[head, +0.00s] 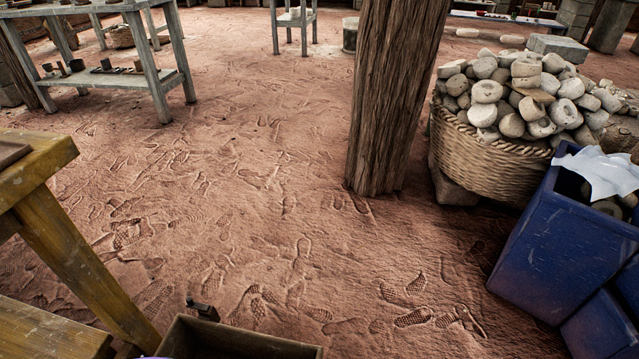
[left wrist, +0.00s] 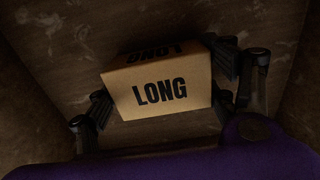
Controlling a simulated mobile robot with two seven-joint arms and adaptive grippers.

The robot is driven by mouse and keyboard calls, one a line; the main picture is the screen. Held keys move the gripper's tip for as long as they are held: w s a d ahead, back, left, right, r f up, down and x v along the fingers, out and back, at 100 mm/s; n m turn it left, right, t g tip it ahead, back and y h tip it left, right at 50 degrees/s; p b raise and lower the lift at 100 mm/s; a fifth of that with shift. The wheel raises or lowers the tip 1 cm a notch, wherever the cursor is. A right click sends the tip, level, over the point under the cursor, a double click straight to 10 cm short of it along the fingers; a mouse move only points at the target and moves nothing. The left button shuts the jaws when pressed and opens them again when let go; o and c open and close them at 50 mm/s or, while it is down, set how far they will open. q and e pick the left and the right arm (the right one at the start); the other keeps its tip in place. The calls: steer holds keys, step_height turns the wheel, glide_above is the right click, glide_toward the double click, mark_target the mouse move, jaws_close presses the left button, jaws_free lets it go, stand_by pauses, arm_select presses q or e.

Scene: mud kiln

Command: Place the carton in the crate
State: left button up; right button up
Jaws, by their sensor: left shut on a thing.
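The carton (left wrist: 160,84) is a tan cardboard box with "LONG" printed in black on two faces. In the left wrist view it sits tilted between the dark fingers of my left gripper (left wrist: 165,88), which is shut on it. Brown, scuffed walls of the crate (left wrist: 60,45) surround the carton and fingers. Whether the carton touches the crate floor cannot be told. In the head view the crate (head: 240,343) shows only its far part at the bottom edge; the carton is hidden there. My right gripper is in neither view.
A wooden table (head: 35,165) stands at the left. A thick wooden post (head: 395,100) rises beyond the crate. A wicker basket of stones (head: 500,160) and blue bins (head: 565,245) are at the right. Open earthen floor lies between.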

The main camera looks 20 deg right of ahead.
arm_select(q)
steer(key=shift+f, duration=0.1)
steer(key=o, duration=1.3)
steer(key=shift+o, duration=0.5)
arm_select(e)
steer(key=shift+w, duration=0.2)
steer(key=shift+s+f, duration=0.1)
arm_select(q)
step_height(320, 180, up, 12)
steer(key=p, duration=0.5)
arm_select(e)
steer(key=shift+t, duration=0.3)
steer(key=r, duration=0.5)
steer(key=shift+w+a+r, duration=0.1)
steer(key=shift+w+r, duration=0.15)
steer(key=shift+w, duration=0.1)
